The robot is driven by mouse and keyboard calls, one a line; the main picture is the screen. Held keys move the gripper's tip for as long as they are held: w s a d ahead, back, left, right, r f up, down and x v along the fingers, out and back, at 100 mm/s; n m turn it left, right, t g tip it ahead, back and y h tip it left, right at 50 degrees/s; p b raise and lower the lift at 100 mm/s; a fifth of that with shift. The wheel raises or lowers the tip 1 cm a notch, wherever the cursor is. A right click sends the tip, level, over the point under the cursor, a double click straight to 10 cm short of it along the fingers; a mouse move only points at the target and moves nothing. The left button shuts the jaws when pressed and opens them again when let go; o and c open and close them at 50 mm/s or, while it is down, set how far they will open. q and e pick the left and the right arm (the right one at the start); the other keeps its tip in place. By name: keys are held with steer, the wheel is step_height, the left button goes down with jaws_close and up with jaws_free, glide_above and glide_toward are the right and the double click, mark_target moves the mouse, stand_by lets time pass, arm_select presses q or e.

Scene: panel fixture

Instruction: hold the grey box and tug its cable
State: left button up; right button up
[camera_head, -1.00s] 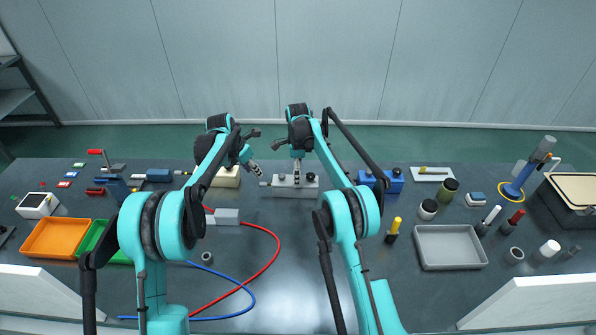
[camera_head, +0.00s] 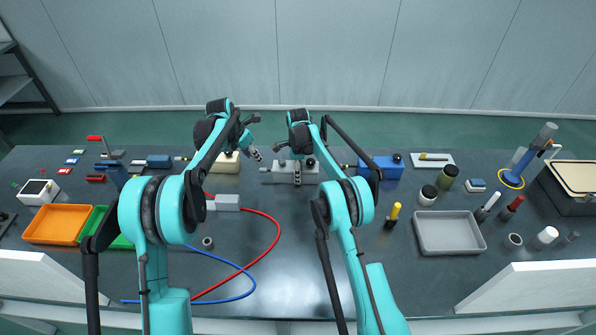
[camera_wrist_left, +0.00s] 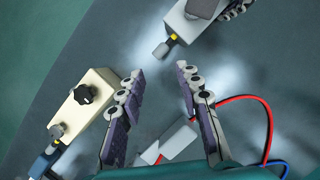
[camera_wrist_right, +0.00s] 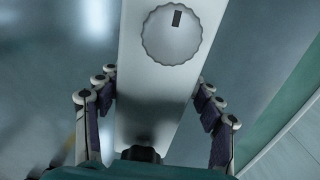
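The grey box (camera_head: 276,172) stands at the back middle of the table, with a dark knob on top and a short grey cable end (camera_wrist_left: 162,50) with a yellow ring on its left side. In the right wrist view the box (camera_wrist_right: 150,85) has a round grey knob (camera_wrist_right: 171,33). My right gripper (camera_wrist_right: 155,85) points down at it, open, its fingers on either side with small gaps visible. My left gripper (camera_head: 260,155) is open and empty; in the left wrist view its fingers (camera_wrist_left: 160,80) are apart, with the cable end beyond them. Contact with the cable is not seen.
A cream box (camera_wrist_left: 85,100) stands left of the grey one, a blue box (camera_head: 384,168) right. A small grey block (camera_head: 228,202) with a red cable (camera_head: 277,240) lies in front, near a blue cable (camera_head: 240,295). A grey tray (camera_head: 447,252) lies at right.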

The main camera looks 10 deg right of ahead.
mark_target(264, 169)
arm_select(q)
steer(key=shift+o, duration=0.7)
arm_select(e)
steer(key=c, duration=0.8)
arm_select(q)
steer(key=shift+o, duration=0.2)
steer(key=m, duration=0.1)
steer(key=d+m, duration=0.1)
steer(key=m, duration=0.1)
steer(key=r+m+y, duration=0.1)
steer(key=shift+w+d+r+m+g, duration=0.1)
steer(key=shift+w+d+m+g, duration=0.2)
steer(key=shift+d+m, duration=0.1)
steer(key=f+m, duration=0.2)
steer(key=f, duration=0.1)
steer(key=w+d+f+m+y, duration=0.1)
steer(key=f+m, duration=0.1)
steer(key=f, duration=0.1)
steer(key=w+f+m, duration=0.1)
steer(key=f+m, duration=0.1)
steer(key=f, duration=0.2)
steer(key=shift+d+y, duration=0.3)
steer(key=shift+s, duration=0.1)
jaws_close()
